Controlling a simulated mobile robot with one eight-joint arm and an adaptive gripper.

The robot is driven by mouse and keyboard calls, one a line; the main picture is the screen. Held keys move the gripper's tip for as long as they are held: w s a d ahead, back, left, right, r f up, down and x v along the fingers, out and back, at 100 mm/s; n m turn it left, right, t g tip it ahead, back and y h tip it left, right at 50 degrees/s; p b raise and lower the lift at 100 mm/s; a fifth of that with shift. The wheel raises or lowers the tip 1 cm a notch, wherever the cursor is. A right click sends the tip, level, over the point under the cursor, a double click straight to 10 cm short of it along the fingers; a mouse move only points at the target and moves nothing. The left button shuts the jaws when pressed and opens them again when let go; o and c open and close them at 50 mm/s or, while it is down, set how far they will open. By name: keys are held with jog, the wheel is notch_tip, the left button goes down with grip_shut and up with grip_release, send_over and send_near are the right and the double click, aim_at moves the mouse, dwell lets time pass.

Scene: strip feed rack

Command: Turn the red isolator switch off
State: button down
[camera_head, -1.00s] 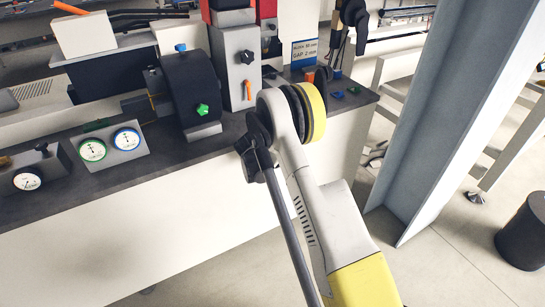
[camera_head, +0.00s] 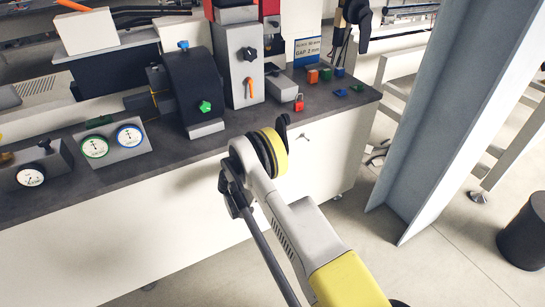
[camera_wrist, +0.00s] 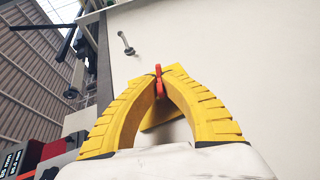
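The red isolator switch (camera_wrist: 158,90) shows in the wrist view as a narrow red handle in front of a yellow plate (camera_wrist: 160,118), on a pale panel. My gripper (camera_wrist: 159,74) has two yellow ribbed fingers that close together at the tips, with the red handle pinched between them. The fingers hide part of the handle and plate, so the switch's exact setting is unclear. In the head view, my arm hides both the gripper and the switch.
The bench's white front panel (camera_head: 200,215) carries a small metal handle (camera_head: 303,137), also in the wrist view (camera_wrist: 126,44). On the dark benchtop are a red padlock (camera_head: 299,104), coloured blocks and dial gauges (camera_head: 129,135). A grey column (camera_head: 440,130) stands at right.

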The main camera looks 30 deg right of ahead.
dwell(0.4)
jog(key=c, duration=1.6)
grip_release()
jog(key=shift+d, duration=0.1)
jog(key=v, duration=1.2)
jog(key=shift+s+f, duration=0.1)
